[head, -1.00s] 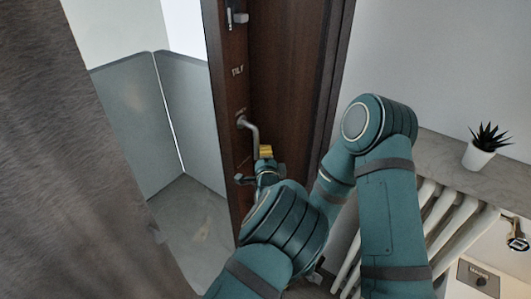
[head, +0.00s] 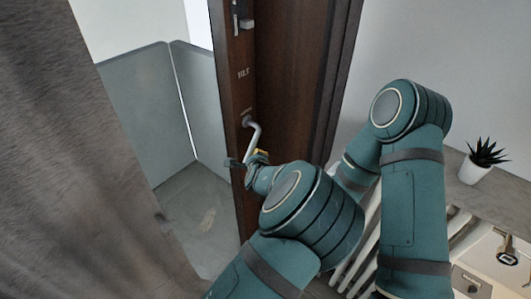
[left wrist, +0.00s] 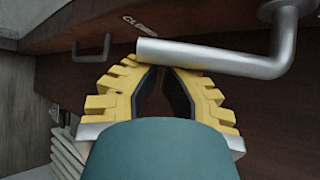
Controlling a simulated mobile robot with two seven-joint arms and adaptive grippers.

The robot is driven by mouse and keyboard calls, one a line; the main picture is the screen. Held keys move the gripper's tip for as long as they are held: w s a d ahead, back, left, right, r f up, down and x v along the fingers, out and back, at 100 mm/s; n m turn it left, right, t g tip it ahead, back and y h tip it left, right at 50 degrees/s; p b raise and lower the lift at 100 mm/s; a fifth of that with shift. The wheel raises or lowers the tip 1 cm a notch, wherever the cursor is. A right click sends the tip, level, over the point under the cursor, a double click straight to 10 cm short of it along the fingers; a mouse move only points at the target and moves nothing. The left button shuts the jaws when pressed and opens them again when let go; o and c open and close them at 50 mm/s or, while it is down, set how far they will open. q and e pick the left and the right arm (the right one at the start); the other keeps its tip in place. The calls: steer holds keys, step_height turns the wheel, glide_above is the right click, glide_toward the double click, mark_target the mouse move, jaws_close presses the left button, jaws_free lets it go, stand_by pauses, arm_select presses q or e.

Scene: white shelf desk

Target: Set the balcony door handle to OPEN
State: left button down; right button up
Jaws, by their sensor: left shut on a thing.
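The balcony door handle (head: 255,137) is a silver lever on the dark brown door (head: 285,80). Its lever hangs mostly downward from its mount in the head view. In the left wrist view the handle (left wrist: 210,60) crosses in front of the fingertips, its free end at left. My left gripper (head: 256,157), with yellow-padded fingers, is shut on the lever's lower part; it also shows in the left wrist view (left wrist: 161,72). Part of a "CLO..." label (left wrist: 145,25) shows beside the lever. Another small label (head: 243,72), too small to read surely, sits above the handle. My right gripper is not visible.
A grey curtain (head: 110,180) hangs at left. Beyond the door edge is a balcony floor (head: 195,215) with grey panels (head: 145,110). At right are a white radiator (head: 345,265) and a sill (head: 440,165) with a potted plant (head: 478,165).

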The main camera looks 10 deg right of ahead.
arm_select(q)
steer(key=s+a+r, duration=0.3)
steer(key=a+r, duration=0.1)
steer(key=r, duration=0.3)
steer(key=shift+g, duration=0.4)
steer(key=shift+a, duration=0.15)
stand_by(0.4)
steer(key=shift+r, duration=0.1)
